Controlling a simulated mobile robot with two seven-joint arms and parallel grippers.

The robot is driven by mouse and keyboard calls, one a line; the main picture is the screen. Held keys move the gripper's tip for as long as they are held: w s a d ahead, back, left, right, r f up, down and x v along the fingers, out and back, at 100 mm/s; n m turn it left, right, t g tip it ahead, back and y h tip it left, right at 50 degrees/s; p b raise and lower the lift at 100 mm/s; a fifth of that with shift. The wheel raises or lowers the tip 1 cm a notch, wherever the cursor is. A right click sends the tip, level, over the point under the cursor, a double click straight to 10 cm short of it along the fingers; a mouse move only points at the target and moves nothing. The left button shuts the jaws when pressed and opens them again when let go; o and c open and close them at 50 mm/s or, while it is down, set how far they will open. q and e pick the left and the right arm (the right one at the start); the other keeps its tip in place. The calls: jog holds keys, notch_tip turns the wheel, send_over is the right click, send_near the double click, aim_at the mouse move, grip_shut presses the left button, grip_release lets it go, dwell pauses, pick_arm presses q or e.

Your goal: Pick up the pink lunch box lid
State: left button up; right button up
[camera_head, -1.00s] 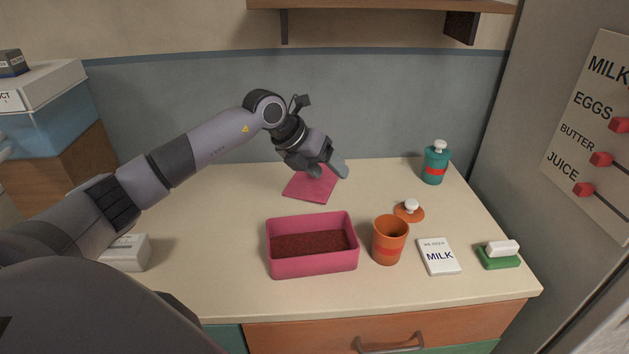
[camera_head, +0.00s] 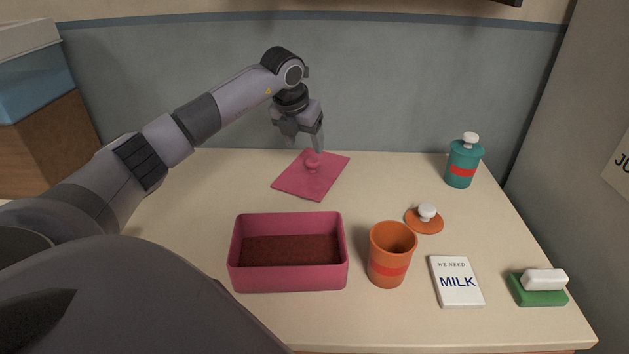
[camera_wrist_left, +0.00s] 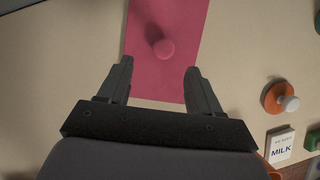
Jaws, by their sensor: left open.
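The pink lunch box lid (camera_head: 297,182) lies flat on the counter behind the box, with a round pink knob in its middle. It also shows in the left wrist view (camera_wrist_left: 182,83), with the knob (camera_wrist_left: 163,48) ahead of and roughly between the fingers. The pink lunch box (camera_head: 290,278) stands open in front of the lid, with a dark brown filling. My right gripper does not show.
An orange cup (camera_head: 390,257), an orange lid with a white knob (camera_head: 425,220), a milk note (camera_head: 456,283) and a green block with a white top (camera_head: 539,297) sit right of the box. The counter around the lid is clear.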

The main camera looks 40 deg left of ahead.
aim_at(313, 160)
pick_arm(q)
jog(key=shift+x, duration=0.8)
jog(key=x, duration=0.4)
jog(key=shift+w+d+f+p, duration=0.15)
jog(key=shift+w+d+p, duration=0.1)
jog(key=shift+p, duration=0.05)
jog(key=shift+w+a+f, duration=0.1)
jog(key=shift+w+f, duration=0.05)
jog(key=shift+f, duration=0.2)
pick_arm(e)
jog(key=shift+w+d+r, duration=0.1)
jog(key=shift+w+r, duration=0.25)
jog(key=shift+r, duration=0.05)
pick_arm(q)
grip_shut()
jog(key=shift+r, duration=0.15)
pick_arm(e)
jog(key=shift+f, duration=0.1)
